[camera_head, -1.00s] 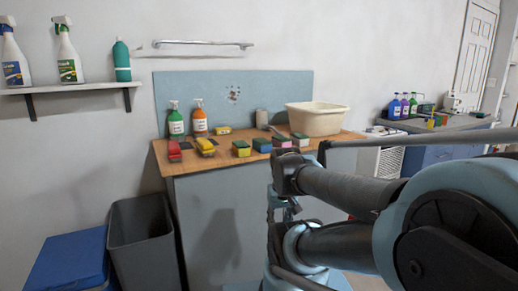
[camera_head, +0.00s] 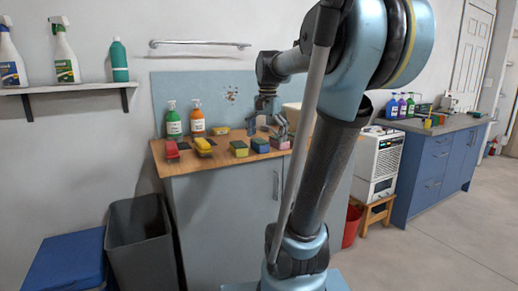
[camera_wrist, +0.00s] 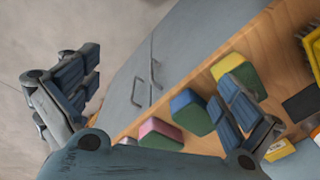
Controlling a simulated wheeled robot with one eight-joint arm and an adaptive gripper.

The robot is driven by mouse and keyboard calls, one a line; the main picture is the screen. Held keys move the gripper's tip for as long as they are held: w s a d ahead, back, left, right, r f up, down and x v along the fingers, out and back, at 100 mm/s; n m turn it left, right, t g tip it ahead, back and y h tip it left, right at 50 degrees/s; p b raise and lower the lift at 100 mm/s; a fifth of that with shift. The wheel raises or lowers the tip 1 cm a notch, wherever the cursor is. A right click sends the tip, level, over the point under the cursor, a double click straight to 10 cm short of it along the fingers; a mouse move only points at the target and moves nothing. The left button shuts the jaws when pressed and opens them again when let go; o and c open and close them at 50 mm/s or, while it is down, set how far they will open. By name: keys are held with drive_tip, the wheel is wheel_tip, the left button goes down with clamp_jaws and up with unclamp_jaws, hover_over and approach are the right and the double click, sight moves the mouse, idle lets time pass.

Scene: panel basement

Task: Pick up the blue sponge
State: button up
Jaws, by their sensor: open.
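The blue sponge (camera_head: 260,145) lies on the wooden counter top, between a yellow-and-green sponge (camera_head: 239,149) and a pink-and-green sponge (camera_head: 280,142). In the wrist view the blue sponge (camera_wrist: 190,113) shows a green layer and lies beside the right finger, which covers part of its right side. My gripper (camera_head: 267,120) is open and empty, pointing down above the counter near the blue sponge. In the wrist view the fingers of my gripper (camera_wrist: 165,97) are spread wide, the left one over the area in front of the cabinet.
A green bottle (camera_head: 173,121) and an orange bottle (camera_head: 197,119) stand at the counter's back left. Red (camera_head: 172,150) and yellow (camera_head: 203,145) brushes lie in front of them. A pale basin (camera_head: 293,112) behind my arm is mostly hidden. A grey bin (camera_head: 140,240) stands left of the cabinet.

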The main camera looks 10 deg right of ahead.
drive_tip(key=w+r+m+g, duration=0.1)
drive_tip(key=w+r+m, duration=0.2)
drive_tip(key=w+r, duration=0.3)
drive_tip(key=w+r+m, duration=0.3)
drive_tip(key=w+r, duration=0.1)
drive_tip(key=w, duration=0.5)
approach(260, 140)
drive_tip(key=f, duration=0.4)
drive_tip(key=s+f, duration=0.1)
drive_tip(key=f, duration=0.1)
drive_tip(key=shift+s+a, duration=0.1)
drive_tip(key=shift+a, duration=0.2)
drive_tip(key=shift+w+d+f, duration=0.1)
drive_tip(key=shift+w+f, duration=0.05)
drive_tip(key=shift+f, duration=1.2)
drive_tip(key=shift+w+d+f, duration=0.1)
drive_tip(key=shift+f, duration=1.2)
drive_tip(key=c, duration=0.7)
